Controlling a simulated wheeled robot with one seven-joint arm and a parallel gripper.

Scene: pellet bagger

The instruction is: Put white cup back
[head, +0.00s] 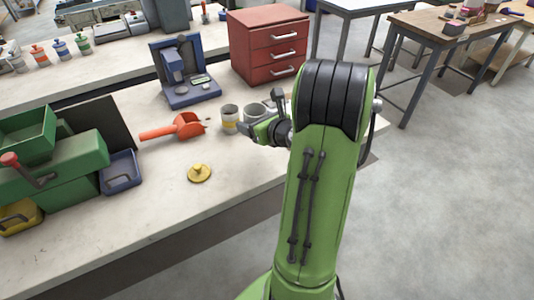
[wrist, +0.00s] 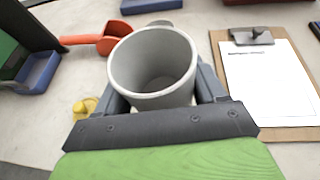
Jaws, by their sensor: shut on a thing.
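A plain white cup (wrist: 152,75) stands upright between my gripper's two fingers (wrist: 163,92) in the wrist view, its open rim up and its inside looking empty. My gripper is shut on it.
An orange scoop (head: 180,127) and a yellow knobbed lid (head: 199,173) lie on the bench (head: 150,205). A blue device (head: 188,85) and red drawers (head: 268,48) stand behind. Green machinery (head: 55,160) is at left. A clipboard (wrist: 268,85) lies right of the cup.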

